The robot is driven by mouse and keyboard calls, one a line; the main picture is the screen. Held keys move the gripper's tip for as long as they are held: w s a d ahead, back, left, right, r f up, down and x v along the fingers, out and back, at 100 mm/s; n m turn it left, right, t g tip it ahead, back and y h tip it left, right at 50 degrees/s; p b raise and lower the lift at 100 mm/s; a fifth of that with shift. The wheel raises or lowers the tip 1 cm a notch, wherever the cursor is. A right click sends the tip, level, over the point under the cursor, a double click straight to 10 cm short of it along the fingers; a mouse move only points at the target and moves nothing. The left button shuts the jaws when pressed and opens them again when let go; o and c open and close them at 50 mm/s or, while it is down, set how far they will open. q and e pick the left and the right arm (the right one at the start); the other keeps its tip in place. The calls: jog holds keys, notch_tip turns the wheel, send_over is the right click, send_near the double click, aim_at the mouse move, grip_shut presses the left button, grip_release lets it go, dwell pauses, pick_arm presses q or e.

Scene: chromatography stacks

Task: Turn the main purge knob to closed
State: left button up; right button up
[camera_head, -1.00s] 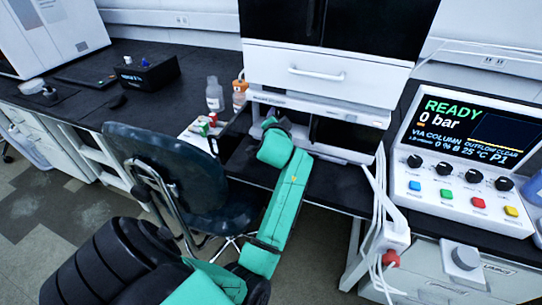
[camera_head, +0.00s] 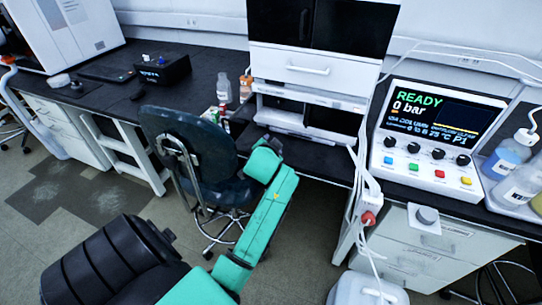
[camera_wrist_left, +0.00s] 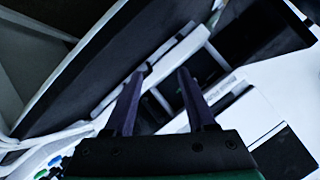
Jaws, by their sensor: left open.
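Which knob is the main purge knob, I cannot tell, as no label is readable. My left gripper (camera_head: 270,142) is small and dark in front of the lower instrument stack, left of all these knobs. In the left wrist view its fingers (camera_wrist_left: 160,75) are apart with nothing between them. My right gripper is out of view.
The white instrument stack (camera_head: 310,75) stands behind my left arm. A dark chair (camera_head: 190,145) is on the left. Bottles (camera_head: 507,155) stand right of the console. White tubes hang by the red knob. A white container (camera_head: 365,290) is on the floor.

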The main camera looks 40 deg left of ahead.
pick_arm(q)
jog(key=s+d+f+g+h, duration=0.2)
jog(key=s+d+f, duration=0.4)
jog(key=s, duration=0.3)
jog(key=shift+d+f+g+h, duration=0.15)
jog(key=shift+d+g+h, duration=0.25)
jog(key=shift+d+h, duration=0.15)
jog(key=shift+f, duration=0.1)
